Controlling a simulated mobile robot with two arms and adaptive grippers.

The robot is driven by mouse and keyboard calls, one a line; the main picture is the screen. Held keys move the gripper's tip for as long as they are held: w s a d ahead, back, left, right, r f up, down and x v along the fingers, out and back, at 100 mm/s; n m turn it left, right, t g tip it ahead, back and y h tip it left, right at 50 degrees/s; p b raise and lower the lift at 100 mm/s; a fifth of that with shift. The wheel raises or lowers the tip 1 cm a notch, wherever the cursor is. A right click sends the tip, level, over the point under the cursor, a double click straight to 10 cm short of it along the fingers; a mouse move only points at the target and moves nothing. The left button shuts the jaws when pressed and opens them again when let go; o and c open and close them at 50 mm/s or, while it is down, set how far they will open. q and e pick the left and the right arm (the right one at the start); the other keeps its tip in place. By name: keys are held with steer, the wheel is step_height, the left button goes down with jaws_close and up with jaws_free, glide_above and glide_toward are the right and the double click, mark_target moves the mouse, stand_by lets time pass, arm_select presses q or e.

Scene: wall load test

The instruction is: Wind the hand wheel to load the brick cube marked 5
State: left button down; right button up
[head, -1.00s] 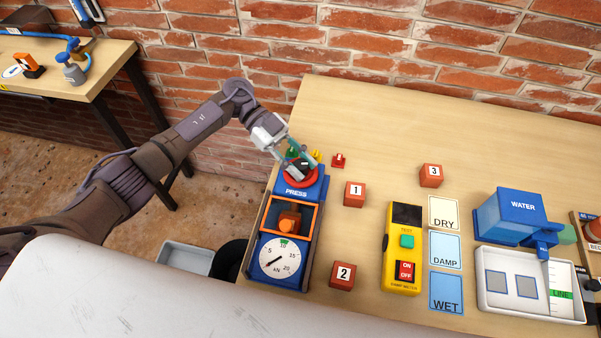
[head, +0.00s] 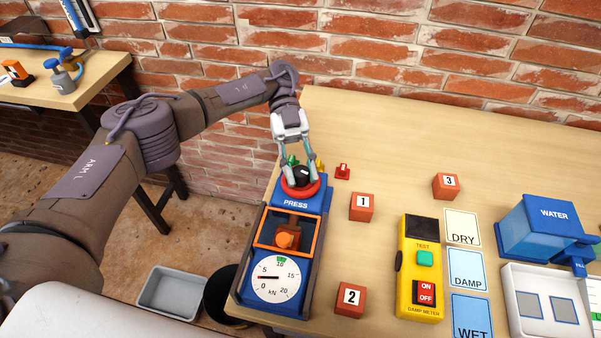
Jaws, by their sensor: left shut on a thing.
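The blue press (head: 318,200) stands at the table's left edge. Its red hand wheel (head: 287,191) with a black hub lies on top at the back. My left gripper (head: 301,177) points down from behind and is shut on the hand wheel's hub. Behind the orange-framed window sits an orange-brown block (head: 286,238), partly hidden; no number shows on it. The round kN gauge (head: 277,290) on the front has a green mark at 10, and its needle points left, between 0 and 5. My right gripper is out of view.
Brick cubes marked 1 (head: 361,209), 2 (head: 350,302) and 3 (head: 446,188) stand right of the press. A yellow damp meter (head: 408,285), DRY, DAMP and WET cards, and a blue water tank (head: 540,225) are further right. A grey bin (head: 172,290) is on the floor.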

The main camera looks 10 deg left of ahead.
mark_target(301, 171)
arm_select(q)
steer(key=shift+f, duration=0.1)
stand_by(0.3)
steer(key=c, duration=0.8)
jaws_free()
steer(key=shift+s, duration=0.1)
step_height(301, 171, up, 10)
steer(key=shift+r, duration=0.1)
